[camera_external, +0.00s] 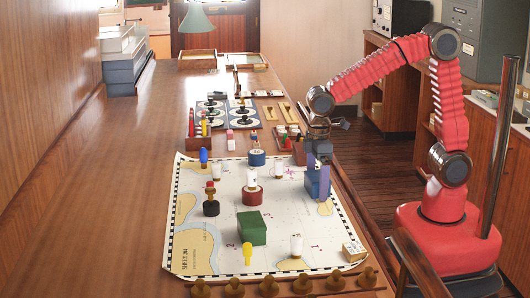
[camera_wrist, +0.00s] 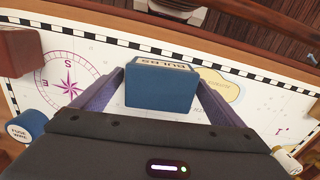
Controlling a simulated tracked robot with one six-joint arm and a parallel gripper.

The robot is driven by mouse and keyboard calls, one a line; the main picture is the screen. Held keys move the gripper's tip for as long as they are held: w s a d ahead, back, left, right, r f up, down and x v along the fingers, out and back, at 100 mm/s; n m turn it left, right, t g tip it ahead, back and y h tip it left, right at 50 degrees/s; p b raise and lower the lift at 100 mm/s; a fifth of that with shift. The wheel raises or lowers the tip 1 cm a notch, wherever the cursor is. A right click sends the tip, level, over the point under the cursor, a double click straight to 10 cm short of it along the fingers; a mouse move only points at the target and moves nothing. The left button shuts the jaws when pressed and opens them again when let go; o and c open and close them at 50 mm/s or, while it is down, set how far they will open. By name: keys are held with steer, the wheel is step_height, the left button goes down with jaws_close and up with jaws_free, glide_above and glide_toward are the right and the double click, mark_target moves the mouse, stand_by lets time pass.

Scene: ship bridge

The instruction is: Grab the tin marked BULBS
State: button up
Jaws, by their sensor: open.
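My gripper (camera_wrist: 161,84) is open, with one finger on each side of the tin. A narrow gap shows at each side, so I see no clear contact. In the external view my gripper (camera_external: 318,168) points down at the chart's right edge, and blue of the tin (camera_external: 312,187) shows low by the fingers, partly hidden by them.
The chart (camera_external: 220,235) also holds a round blue tin marked FUSE WIRE (camera_wrist: 24,125), a green box (camera_external: 252,228), a dark red tin (camera_external: 252,195) and several small bottles. A red-brown box (camera_wrist: 15,50) is left of my gripper. Wooden knobs (camera_external: 268,284) line the front edge.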

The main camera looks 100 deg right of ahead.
mark_target(317, 176)
steer(key=shift+c, duration=0.5)
steer(key=c, duration=1.3)
step_height(317, 176, up, 10)
stand_by(0.4)
